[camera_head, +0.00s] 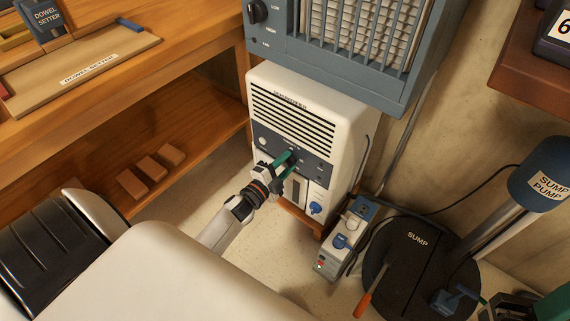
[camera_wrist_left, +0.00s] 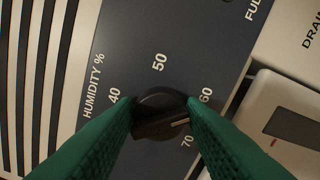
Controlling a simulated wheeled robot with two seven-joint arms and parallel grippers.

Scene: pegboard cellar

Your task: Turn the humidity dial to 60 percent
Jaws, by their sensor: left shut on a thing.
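The humidity dial (camera_wrist_left: 158,112) is a dark round knob on the blue-grey panel of a white dehumidifier (camera_head: 352,116). My left gripper (camera_head: 292,158) reaches the panel from the front, its green fingers closed on the knob. In the left wrist view the fingers (camera_wrist_left: 160,122) grip it from both sides and hide part of it. Printed marks 40, 50, 60 and 70 surround the dial. A pale pointer line on the knob points right, between 60 (camera_wrist_left: 206,95) and 70 (camera_wrist_left: 187,141). In the head view the gripper largely covers the dial.
A blue-grey heater (camera_head: 330,55) stands above the dehumidifier. A wooden bench (camera_head: 200,65) is at left. A power box with a blue plug (camera_head: 340,242), an orange-handled tool (camera_head: 363,304) and the black sump lid (camera_head: 410,265) are at lower right. Bare floor lies around my left arm.

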